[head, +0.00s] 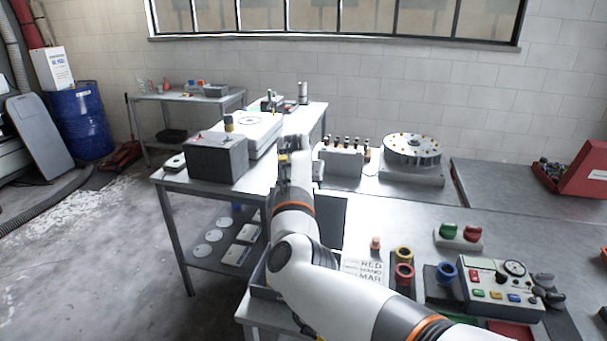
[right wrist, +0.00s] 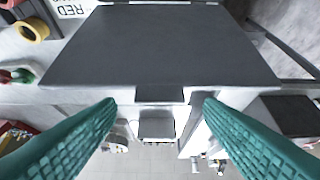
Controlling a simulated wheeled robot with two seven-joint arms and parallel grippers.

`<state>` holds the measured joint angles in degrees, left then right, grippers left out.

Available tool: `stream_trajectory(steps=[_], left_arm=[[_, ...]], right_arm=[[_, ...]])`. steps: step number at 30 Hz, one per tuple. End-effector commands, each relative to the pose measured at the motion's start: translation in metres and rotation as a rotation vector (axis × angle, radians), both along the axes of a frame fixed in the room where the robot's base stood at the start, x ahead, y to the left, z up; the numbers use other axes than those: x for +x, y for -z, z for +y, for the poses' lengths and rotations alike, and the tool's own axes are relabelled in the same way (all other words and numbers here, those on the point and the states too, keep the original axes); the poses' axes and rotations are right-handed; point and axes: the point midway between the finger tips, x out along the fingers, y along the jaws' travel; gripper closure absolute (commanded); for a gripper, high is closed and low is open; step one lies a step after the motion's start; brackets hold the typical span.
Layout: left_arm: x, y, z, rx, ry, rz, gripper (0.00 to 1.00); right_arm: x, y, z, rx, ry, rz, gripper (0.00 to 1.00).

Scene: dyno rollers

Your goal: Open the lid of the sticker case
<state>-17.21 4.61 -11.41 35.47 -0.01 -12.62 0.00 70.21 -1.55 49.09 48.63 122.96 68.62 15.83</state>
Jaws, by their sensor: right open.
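I take the dark grey flat panel (right wrist: 170,45) filling the upper middle of the right wrist view as the sticker case's lid; a small dark tab (right wrist: 160,93) sits at the middle of its wide edge. In the head view this dark panel (head: 332,222) shows partly behind my right arm, and a grey case rim (head: 258,298) shows left of the arm. I cannot tell the lid's exact angle. My right gripper (head: 294,142) is open and empty; its green fingers (right wrist: 158,125) sit either side of the tab, apart from it. My left gripper is not in view.
Right of the case are a printed sign (head: 362,271), colored rings (head: 404,272) and a button panel (head: 500,287). Farther back stand a dark grey box (head: 216,156), a rack of bottles (head: 342,161) and a round drum (head: 411,150). Open floor lies left.

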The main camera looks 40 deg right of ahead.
Motion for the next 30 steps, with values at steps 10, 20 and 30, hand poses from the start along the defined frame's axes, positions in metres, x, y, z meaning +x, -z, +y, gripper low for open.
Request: stream_trajectory(steps=[10, 20, 30], left_arm=[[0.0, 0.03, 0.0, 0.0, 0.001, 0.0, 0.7], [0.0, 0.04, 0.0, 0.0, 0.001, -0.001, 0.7], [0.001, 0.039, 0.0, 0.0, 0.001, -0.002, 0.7]], right_arm=[[-0.027, -0.054, 0.032, 0.0, 0.0, -0.006, 0.38], [-0.041, -0.087, 0.047, -0.001, 0.001, -0.003, 0.38], [-0.042, -0.088, 0.048, -0.001, 0.001, -0.002, 0.38]])
